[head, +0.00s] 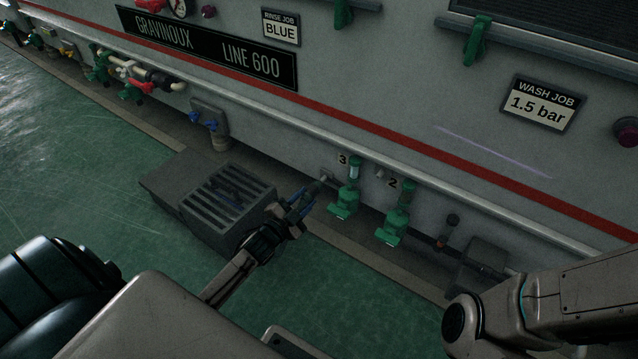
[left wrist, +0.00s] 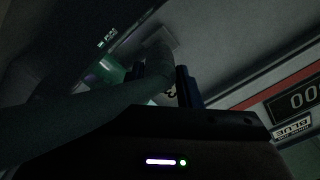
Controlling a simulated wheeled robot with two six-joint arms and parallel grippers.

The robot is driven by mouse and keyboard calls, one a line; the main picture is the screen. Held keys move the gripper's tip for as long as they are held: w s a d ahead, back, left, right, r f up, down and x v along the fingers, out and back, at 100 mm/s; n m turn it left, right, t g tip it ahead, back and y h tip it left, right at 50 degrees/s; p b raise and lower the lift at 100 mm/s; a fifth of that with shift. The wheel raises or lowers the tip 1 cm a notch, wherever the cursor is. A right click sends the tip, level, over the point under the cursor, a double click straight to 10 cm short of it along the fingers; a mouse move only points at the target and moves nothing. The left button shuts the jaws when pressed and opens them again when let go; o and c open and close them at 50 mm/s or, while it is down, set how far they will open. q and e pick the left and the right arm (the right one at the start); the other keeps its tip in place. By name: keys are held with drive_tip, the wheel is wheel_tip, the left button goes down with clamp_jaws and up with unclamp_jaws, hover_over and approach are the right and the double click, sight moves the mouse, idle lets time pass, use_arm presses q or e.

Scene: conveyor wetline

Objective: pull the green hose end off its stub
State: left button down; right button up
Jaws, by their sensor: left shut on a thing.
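My left gripper (head: 306,197) is low in front of the grey machine wall, just left of the number 3 plate. In the left wrist view, a thick dark greenish hose (left wrist: 85,108) comes in from the left and bends up between the two fingers of my left gripper (left wrist: 160,80). The fingers are shut on the hose end (left wrist: 155,58). A small grey fitting shows at the wall just past the fingertips (head: 325,178). Whether the hose end still sits on its stub cannot be told. My right gripper is out of view; only its arm shows at lower right.
Green valve units stand at number 3 (head: 348,192) and number 2 (head: 397,215), close right of my left gripper. A dark grated box (head: 215,208) is on the floor to the left. A long pale rail (head: 300,143) runs along the wall above.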

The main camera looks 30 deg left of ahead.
use_arm(q)
drive_tip(key=shift+s, duration=0.85)
drive_tip(key=shift+s+a+r, duration=0.1)
drive_tip(key=shift+s, duration=0.25)
drive_tip(key=shift+s+p, duration=0.4)
drive_tip(key=shift+s, duration=0.4)
